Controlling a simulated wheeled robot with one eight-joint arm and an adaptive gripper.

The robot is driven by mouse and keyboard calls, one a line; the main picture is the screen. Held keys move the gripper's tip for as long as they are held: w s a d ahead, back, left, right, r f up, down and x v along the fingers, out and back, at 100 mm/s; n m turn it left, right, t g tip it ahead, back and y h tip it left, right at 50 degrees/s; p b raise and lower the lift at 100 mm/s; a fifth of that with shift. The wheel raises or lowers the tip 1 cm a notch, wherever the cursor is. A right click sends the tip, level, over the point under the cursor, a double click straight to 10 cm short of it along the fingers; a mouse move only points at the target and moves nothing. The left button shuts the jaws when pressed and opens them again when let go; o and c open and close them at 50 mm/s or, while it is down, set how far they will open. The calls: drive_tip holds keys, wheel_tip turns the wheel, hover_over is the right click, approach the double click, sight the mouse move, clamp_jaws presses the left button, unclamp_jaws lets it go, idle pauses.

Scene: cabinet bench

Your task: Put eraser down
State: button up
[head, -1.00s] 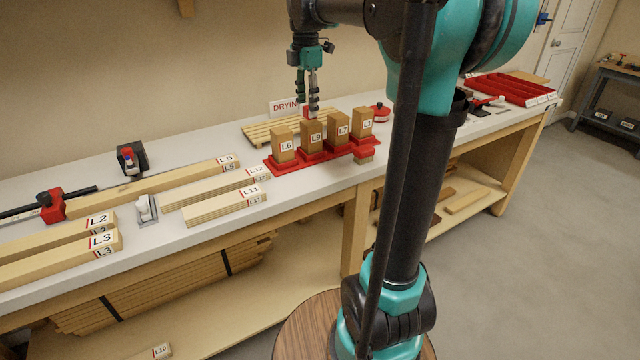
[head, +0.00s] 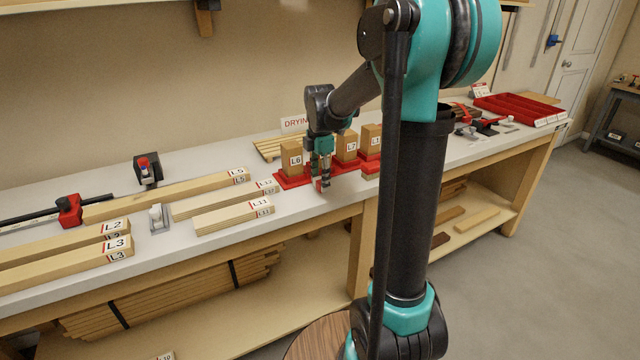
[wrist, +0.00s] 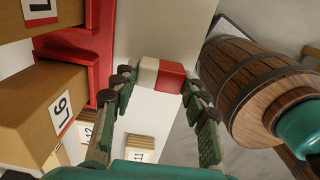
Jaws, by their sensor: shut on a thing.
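The eraser (wrist: 162,74), a small white-and-red block, sits between the fingertips of my gripper (wrist: 160,82) in the wrist view. My gripper is shut on it. In the head view my gripper (head: 322,180) points down near the bench's front edge, in front of the red stand (head: 291,180) with upright wooden blocks. Only a small red part of the eraser (head: 323,187) shows there below the fingers. I cannot tell whether it touches the bench top.
The red stand and its blocks are close on the left in the wrist view. A slatted drying rack (head: 268,148) stands behind. The bench edge is close.

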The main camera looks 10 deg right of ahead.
drive_tip(key=shift+f, duration=0.8)
drive_tip(key=shift+f, duration=0.1)
drive_tip(key=o, duration=1.1)
wheel_tip(320, 180, up, 12)
drive_tip(key=s+d+f+m+t, duration=0.2)
drive_tip(key=s+f+m, duration=0.8)
drive_tip(key=s, duration=0.1)
drive_tip(key=s+d+f+m+t, duration=0.2)
drive_tip(key=s+f+m, duration=0.9)
drive_tip(key=shift+m, duration=0.3)
